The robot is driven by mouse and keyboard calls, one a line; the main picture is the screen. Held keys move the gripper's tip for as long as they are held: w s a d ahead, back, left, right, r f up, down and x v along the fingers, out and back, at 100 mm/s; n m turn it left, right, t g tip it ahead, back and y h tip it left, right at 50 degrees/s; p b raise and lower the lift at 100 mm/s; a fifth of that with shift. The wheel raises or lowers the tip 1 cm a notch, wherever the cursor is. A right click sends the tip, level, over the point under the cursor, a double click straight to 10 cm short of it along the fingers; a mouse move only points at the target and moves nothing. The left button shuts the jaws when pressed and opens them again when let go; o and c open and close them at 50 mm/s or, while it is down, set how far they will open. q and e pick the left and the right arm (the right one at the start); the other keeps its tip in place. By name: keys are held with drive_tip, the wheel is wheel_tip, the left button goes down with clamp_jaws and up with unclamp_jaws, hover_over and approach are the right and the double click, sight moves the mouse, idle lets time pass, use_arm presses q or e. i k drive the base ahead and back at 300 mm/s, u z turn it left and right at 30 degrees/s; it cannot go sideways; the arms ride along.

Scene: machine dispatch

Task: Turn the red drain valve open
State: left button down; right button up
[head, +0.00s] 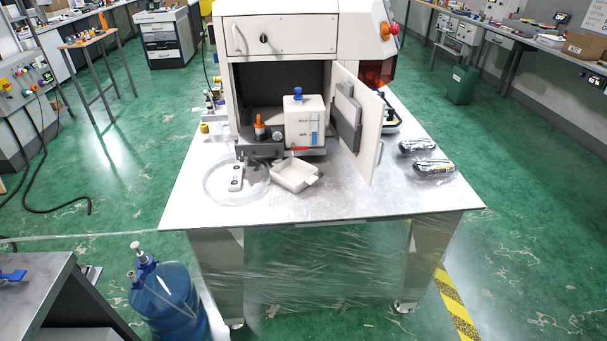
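A small red piece (301,151), which looks like the drain valve handle, lies roughly level at the lower front of a white tank (304,118) with a blue cap. The tank stands in the open bay of a white machine (278,33). A shallow white tray (294,175) sits on the metal table (340,205), in front of and just below the red piece. The red piece is too small to tell whether the valve is open or shut. Neither of my grippers is in view.
The machine's open door (361,125) stands out to the right of the bay. An orange-topped bottle (260,128) is left of the tank. A coiled clear hose (212,190) and wrapped dark packs (433,168) lie on the table. A blue water bottle (167,300) stands on the floor at front left.

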sight(293, 148)
drive_tip(key=u, duration=0.85)
drive_tip(key=i, duration=1.05)
drive_tip(key=z, duration=0.4)
